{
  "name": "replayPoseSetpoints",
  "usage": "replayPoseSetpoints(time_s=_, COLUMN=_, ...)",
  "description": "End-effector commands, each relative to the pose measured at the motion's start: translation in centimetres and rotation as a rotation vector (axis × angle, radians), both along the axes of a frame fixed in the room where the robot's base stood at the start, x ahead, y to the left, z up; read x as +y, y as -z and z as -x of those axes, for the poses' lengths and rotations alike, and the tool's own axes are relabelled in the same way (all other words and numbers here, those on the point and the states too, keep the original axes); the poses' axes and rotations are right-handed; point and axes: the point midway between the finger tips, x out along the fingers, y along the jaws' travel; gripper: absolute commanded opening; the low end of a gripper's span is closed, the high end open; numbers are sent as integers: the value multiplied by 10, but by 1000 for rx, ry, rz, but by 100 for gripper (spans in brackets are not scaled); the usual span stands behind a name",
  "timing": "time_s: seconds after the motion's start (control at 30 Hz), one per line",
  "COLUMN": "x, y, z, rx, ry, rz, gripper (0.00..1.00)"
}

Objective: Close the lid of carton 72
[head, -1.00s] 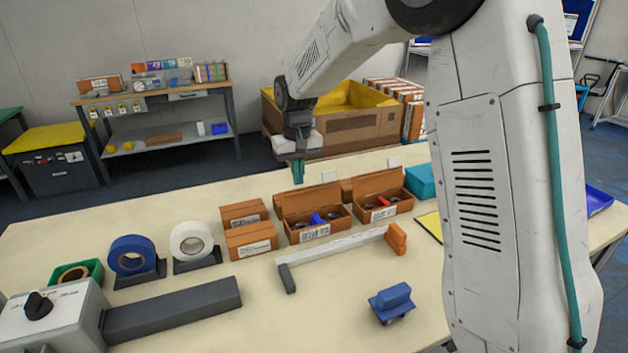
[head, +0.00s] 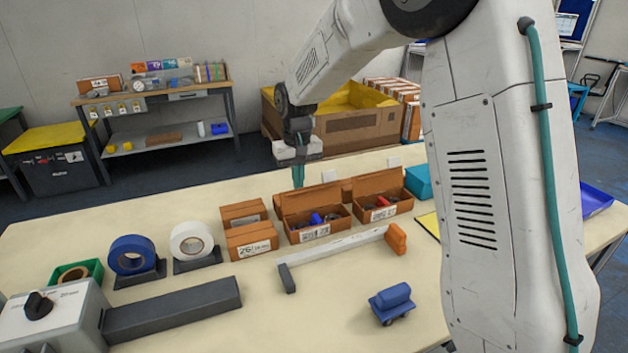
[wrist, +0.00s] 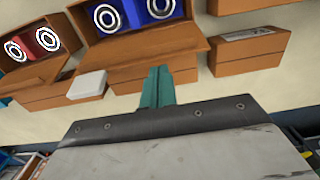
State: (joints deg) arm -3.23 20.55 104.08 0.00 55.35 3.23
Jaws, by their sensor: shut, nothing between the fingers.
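Two open brown cartons stand side by side on the table. My gripper (head: 298,181) has teal fingers, shut and empty, pointing down behind the lid. In the wrist view the fingers (wrist: 158,78) are close to the lid's edge; I cannot tell whether they touch.
The other open carton (head: 388,205) stands at the right, lid raised. Closed cartons (head: 251,246) stand at the left. In front are a white bar with an orange end (head: 340,246) and a blue object (head: 391,300). Tape rolls (head: 192,241) stand farther left.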

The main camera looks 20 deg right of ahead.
Motion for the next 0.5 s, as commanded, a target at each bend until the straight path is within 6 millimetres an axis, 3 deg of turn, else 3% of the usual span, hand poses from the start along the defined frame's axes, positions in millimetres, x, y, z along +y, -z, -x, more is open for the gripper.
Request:
replayPoseSetpoints(time_s=0.2, x=0, y=17, z=0, rx=1, ry=0, rz=0, gripper=0)
replayPoseSetpoints(time_s=0.5, x=0, y=19, z=11, rx=0, ry=0, rz=0, gripper=0)
